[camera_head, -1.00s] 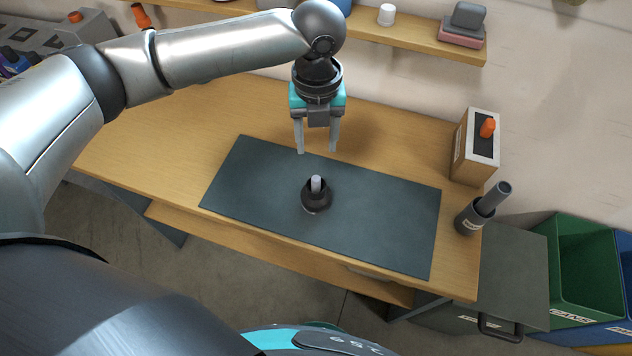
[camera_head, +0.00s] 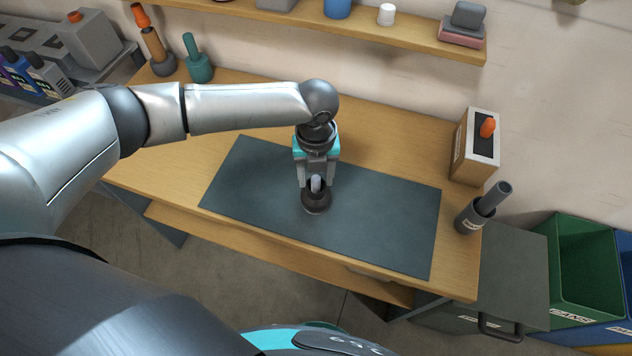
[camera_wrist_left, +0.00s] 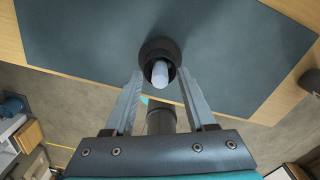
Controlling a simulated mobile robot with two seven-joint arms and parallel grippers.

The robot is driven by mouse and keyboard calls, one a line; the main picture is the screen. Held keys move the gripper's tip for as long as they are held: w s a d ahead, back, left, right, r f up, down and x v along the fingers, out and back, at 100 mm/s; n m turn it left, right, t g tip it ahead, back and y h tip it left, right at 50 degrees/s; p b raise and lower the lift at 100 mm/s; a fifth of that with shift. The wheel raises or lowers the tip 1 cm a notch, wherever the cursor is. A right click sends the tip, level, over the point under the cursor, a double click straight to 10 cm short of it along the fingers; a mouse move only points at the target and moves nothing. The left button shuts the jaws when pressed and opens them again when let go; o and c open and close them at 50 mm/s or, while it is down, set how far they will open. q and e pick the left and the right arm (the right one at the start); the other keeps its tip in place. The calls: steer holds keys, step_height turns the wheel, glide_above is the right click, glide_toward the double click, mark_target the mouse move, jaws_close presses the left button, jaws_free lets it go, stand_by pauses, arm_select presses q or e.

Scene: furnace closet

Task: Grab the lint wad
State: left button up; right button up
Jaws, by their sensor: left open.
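The lint wad (camera_head: 316,184) looks like a pale grey plug standing up from a round black holder (camera_head: 317,203) on the dark mat (camera_head: 385,215). My left gripper (camera_head: 316,184) is open, pointing down at the holder, with its fingers on either side of the pale plug in the head view. In the left wrist view the plug (camera_wrist_left: 161,73) shows inside the black holder (camera_wrist_left: 158,49), beyond and between the fingertips. I cannot tell whether the fingers touch anything. My right gripper is not in view.
A wooden box with an orange knob (camera_head: 477,146) and a dark cup with a grey rod (camera_head: 474,218) stand at the bench's right end. A shelf (camera_head: 420,42) runs along the wall. The mat around the holder is clear.

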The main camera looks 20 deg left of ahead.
arm_select(q)
jaws_close()
stand_by(0.3)
steer(key=shift+r, duration=0.15)
stand_by(0.3)
